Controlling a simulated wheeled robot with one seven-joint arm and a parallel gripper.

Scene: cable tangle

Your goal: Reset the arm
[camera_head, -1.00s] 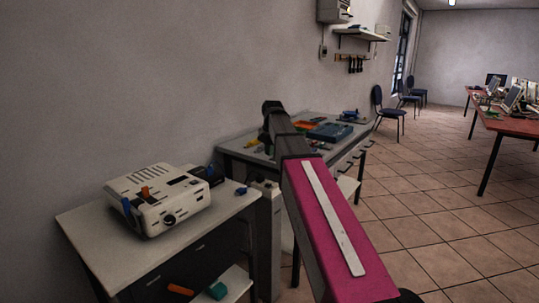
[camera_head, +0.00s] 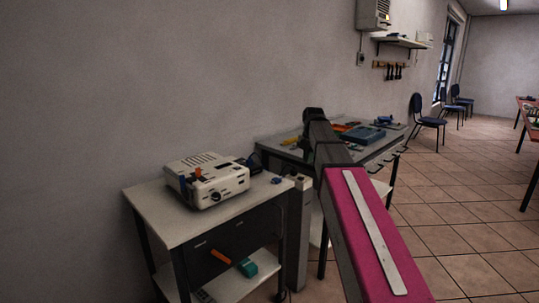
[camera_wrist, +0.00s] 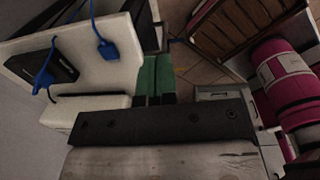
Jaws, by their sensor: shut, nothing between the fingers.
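My arm crosses the head view from the lower right, its pink link nearest and a dark joint at its far end. My gripper does not show clearly in the head view. In the wrist view my gripper (camera_wrist: 156,75) shows as two green fingers side by side, shut with nothing between them. In the head view a white device (camera_head: 206,180) with orange and blue plugs stands on a small table.
A workbench (camera_head: 275,148) with a blue tray (camera_head: 363,135) is behind my arm. Chairs (camera_head: 428,122) stand farther back.

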